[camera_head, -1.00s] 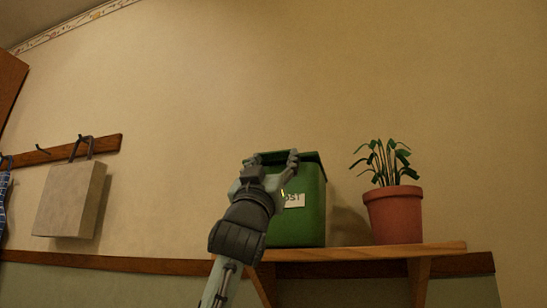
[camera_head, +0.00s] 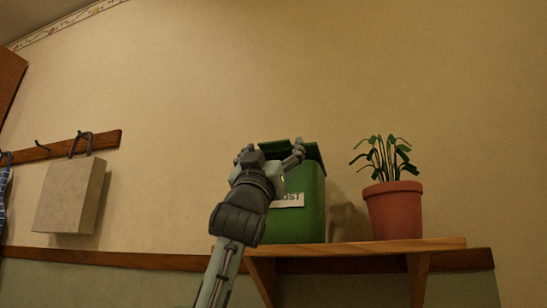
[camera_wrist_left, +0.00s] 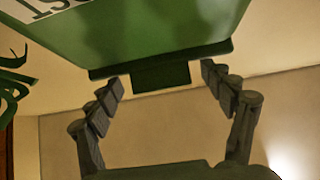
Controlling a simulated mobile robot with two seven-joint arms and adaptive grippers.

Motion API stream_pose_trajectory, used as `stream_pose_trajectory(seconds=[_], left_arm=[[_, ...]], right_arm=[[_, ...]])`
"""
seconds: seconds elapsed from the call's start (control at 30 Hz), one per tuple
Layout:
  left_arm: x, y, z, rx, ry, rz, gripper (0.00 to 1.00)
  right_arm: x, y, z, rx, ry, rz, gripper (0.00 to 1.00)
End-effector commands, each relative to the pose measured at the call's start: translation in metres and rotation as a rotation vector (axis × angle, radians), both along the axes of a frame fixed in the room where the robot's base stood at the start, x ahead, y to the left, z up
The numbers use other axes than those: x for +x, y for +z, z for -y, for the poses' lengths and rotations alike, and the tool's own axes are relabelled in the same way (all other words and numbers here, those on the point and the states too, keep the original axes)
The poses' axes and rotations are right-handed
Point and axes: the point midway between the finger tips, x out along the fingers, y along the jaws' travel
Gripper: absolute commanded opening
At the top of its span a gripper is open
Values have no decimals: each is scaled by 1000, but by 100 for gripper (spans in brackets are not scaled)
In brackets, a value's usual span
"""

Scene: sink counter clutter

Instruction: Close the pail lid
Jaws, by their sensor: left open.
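The green pail (camera_head: 310,215) stands upright on a wooden shelf, with a white label ending in "OST". Its dark green lid (camera_head: 313,151) shows as a band along the top; how far it stands open I cannot tell. My left gripper (camera_head: 270,150) is in front of the pail's upper part, fingers spread and empty, hiding much of the lid's front. In the left wrist view the pail (camera_wrist_left: 150,35) appears upside down. Its dark rim and a tab (camera_wrist_left: 161,77) lie between the open fingers, with gaps on both sides. My right gripper is not in view.
A potted plant (camera_head: 393,210) stands on the shelf (camera_head: 375,246), just right of the pail. A beige bag (camera_head: 70,195) hangs from a hook rail (camera_head: 105,141) at the left. The wall above the pail is clear.

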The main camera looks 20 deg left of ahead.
Motion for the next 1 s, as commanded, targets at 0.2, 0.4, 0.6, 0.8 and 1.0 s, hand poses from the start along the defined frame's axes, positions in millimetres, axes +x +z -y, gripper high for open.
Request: stream_pose_trajectory(seconds=[0.2,0.4,0.6,0.8,1.0], left_arm=[[0,45,0,-1,0,0,81],[0,73,0,-1,0,-1,81],[1,81,0,-1,0,-3,81],[1,81,0,-1,-1,-3,81],[1,81,0,0,0,-2,81]], right_arm=[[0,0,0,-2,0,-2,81],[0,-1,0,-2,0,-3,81],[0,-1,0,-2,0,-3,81],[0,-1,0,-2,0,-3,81],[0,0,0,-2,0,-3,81]])
